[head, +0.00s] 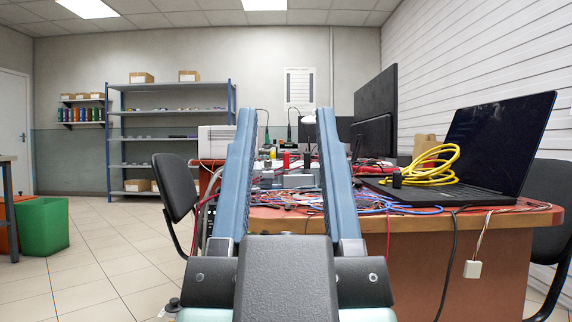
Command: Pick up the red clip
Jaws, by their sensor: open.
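My gripper (286,112) fills the middle of the head view, its two long blue fingers spread wide apart and pointing toward the desk. Nothing is held between them. Through the gap I see a cluttered desk (440,222) with small items. A small upright red object (286,161) stands among them, beyond the fingers. It is too small to tell whether it is the red clip. I cannot make out a clip for certain elsewhere. The fingers hide parts of the desk on both sides of the gap.
Red and blue cables tangle across the desk's front. A yellow cable coil (430,170) lies on an open laptop (500,140) at right. Monitors (376,110) stand behind. A dark chair (176,187) is left of the desk; bins (42,228) stand far left. Open floor lies between.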

